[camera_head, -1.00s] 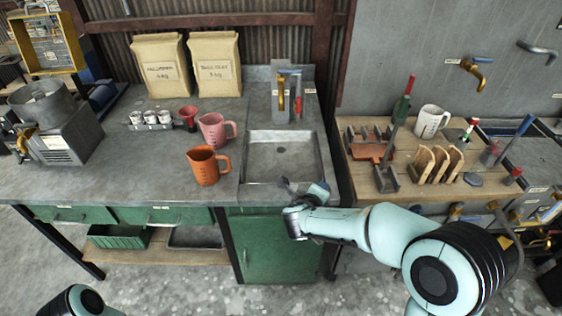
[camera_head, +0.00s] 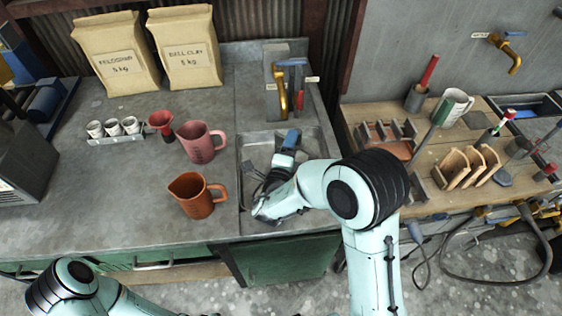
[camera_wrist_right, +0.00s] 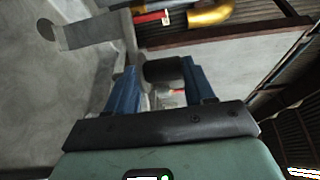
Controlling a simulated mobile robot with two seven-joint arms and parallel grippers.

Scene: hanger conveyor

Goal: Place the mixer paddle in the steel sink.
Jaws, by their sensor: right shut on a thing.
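The steel sink (camera_head: 248,150) is set into the grey worktop, with my right arm reaching over it and hiding much of its basin. My right gripper (camera_head: 290,139) is over the basin, its blue fingers towards the taps. In the right wrist view, the blue fingers (camera_wrist_right: 160,88) are closed on a dark rounded piece, which I take to be the mixer paddle (camera_wrist_right: 163,71). The rest of the paddle is hard to make out. Whether it touches the sink cannot be told. My left arm shows at the bottom left, its gripper out of view.
An orange jug (camera_head: 198,196) and a pink jug (camera_head: 200,142) stand left of the sink. Gold and blue taps (camera_head: 281,92) rise behind it. Two paper bags (camera_head: 117,55) stand at the back left.

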